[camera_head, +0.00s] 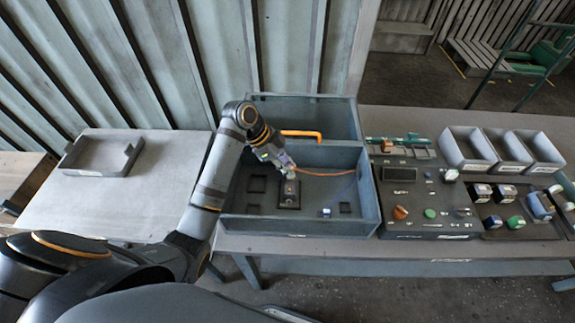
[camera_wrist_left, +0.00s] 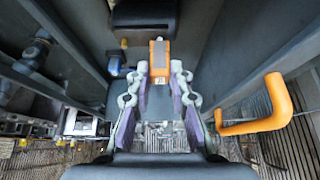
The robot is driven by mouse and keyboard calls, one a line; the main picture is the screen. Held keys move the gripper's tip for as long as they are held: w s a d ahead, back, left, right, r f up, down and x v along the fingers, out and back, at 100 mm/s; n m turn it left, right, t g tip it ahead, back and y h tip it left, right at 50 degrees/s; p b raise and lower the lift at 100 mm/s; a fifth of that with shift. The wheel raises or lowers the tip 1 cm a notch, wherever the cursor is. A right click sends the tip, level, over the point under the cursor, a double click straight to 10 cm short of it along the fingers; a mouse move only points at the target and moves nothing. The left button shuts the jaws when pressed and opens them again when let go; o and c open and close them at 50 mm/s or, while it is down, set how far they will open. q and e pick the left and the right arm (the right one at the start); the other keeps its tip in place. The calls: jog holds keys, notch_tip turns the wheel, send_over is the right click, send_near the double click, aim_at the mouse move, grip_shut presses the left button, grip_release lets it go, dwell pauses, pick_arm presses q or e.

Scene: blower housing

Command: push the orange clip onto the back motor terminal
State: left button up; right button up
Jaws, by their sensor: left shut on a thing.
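My left gripper (camera_head: 288,172) reaches down into the front compartment of the grey housing (camera_head: 372,200), just above the small dark motor block (camera_head: 289,196) on its floor. In the left wrist view the gripper (camera_wrist_left: 159,76) is shut on the orange clip (camera_wrist_left: 159,52), which sticks out past the fingertips. An orange wire (camera_head: 330,174) runs from near the gripper to the right wall. The back terminal and any contact with the clip cannot be made out. My right gripper is not in view.
An orange handle (camera_head: 301,135) on the divider shows close beside the gripper in the left wrist view (camera_wrist_left: 262,112). A small blue-white part (camera_head: 326,212) lies on the housing floor. A parts board (camera_head: 425,190) and grey bins (camera_head: 466,148) stand right. A tray (camera_head: 102,155) lies left.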

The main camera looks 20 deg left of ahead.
pick_arm(q)
jog(key=shift+f, duration=0.6)
jog(key=o, duration=1)
jog(key=shift+c, duration=0.2)
jog(key=shift+r, duration=0.1)
jog(key=v, duration=1.2)
